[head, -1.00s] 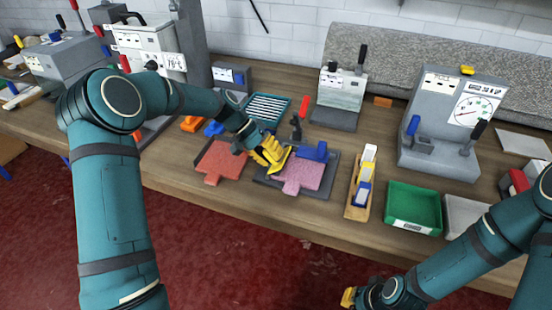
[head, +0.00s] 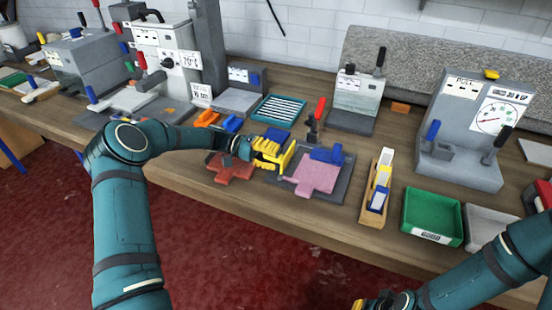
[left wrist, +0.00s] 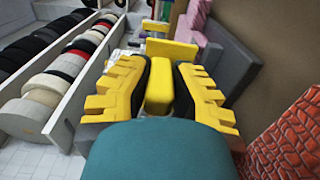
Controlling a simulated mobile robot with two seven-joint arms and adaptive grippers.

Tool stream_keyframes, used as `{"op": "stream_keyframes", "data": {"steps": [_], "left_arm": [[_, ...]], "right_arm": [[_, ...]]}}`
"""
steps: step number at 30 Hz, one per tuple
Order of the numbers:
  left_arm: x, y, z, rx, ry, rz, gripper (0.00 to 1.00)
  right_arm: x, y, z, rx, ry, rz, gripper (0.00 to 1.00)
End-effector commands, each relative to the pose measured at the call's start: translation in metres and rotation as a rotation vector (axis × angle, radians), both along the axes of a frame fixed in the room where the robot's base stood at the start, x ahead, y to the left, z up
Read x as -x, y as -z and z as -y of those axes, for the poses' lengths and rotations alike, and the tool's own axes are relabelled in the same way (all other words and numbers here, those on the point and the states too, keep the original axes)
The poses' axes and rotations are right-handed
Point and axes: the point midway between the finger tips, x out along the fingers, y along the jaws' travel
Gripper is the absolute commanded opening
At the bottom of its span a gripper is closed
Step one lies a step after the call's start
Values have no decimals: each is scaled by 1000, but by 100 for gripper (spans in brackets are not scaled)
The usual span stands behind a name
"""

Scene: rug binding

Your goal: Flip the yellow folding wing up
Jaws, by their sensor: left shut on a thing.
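The yellow folding wing (head: 289,155) stands raised at the left edge of a dark grey fixture (head: 338,188). It also shows in the left wrist view (left wrist: 170,50). My left gripper (head: 272,152) is left of the fixture. It is shut on a yellow bar (left wrist: 159,85) that appears to belong to the wing. The wing's exact tilt is hard to tell. A pink rug piece (head: 312,178) lies on the fixture, with a blue block (head: 328,155) at its back. My right gripper (head: 360,304) is cut off at the bottom edge.
A red rug piece (head: 231,168) lies under my left gripper. A red-handled clamp (head: 316,122) stands behind the fixture. A wooden holder (head: 376,190) and a green bin (head: 433,214) are to its right. A blue slatted tray (head: 279,109) is behind.

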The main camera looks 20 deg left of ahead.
Motion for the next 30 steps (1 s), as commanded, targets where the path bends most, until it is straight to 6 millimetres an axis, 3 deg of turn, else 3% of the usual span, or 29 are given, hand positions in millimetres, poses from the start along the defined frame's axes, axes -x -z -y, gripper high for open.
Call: {"op": "stream_keyframes", "data": {"steps": [19,20,22,30], "left_arm": [[1,4,0,45,6,-7,0],[1,4,0,45,6,-7,30],[1,4,0,45,6,-7,53],[1,2,-1,46,3,-4,53]], "right_arm": [[-1,3,0,0,1,2,0],[-1,3,0,0,1,2,0],[-1,3,0,0,1,2,0],[-1,3,0,0,1,2,0]]}}
